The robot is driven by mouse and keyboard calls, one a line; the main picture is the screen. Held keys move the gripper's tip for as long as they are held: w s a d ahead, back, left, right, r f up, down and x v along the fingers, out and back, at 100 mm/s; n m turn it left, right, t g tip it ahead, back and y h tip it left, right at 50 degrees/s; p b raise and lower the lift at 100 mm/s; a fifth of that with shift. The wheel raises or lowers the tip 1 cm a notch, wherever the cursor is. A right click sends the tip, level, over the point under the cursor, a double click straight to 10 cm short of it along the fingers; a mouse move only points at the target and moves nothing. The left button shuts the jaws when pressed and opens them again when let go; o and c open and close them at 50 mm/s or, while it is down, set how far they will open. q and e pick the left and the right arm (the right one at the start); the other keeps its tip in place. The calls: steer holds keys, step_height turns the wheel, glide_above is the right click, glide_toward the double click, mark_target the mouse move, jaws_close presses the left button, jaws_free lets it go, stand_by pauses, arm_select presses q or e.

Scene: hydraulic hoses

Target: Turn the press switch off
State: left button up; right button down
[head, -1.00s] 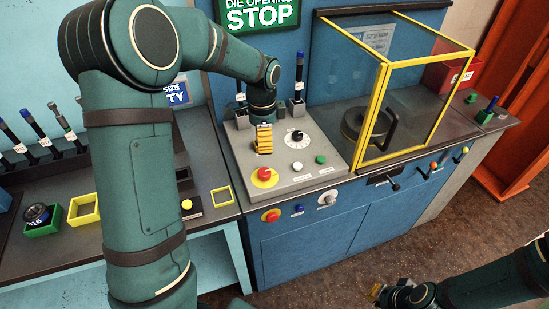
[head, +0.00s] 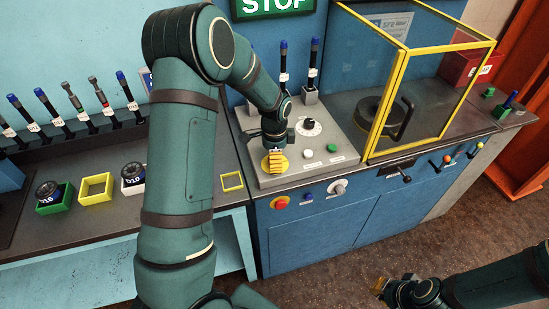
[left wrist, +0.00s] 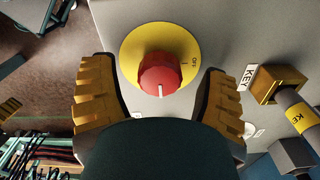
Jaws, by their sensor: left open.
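In the left wrist view a round red knob (left wrist: 160,76) with a white pointer line sits on a yellow disc (left wrist: 135,42) on the grey panel. The line points toward the bottom of the picture, and partly legible lettering is on the disc. My left gripper (left wrist: 158,98) is open, its two ribbed yellow fingers on either side of the knob, with gaps to it. In the head view my left gripper (head: 275,163) is over the panel's front left corner and hides the knob. My right gripper (head: 381,288) is at the lower right, away from the panel; its fingers are too small to judge.
The grey panel (head: 290,178) also holds a dial (head: 308,127), a white button (head: 308,154) and a green button (head: 332,148). A yellow-framed guard (head: 402,95) stands to the right. In the left wrist view a KEY-tagged block (left wrist: 272,84) is close to the right finger.

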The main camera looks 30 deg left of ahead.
arm_select(q)
steer(key=shift+f, duration=0.1)
steer(key=c, duration=1.2)
steer(key=shift+n, duration=0.5)
steer(key=n, duration=0.8)
steer(key=shift+s, duration=0.1)
steer(key=n, duration=0.4)
steer(key=shift+n, duration=0.3)
steer(key=shift+d+n+p, duration=0.1)
steer(key=shift+n+p, duration=0.4)
steer(key=shift+n, duration=1.6)
steer(key=shift+f, duration=0.1)
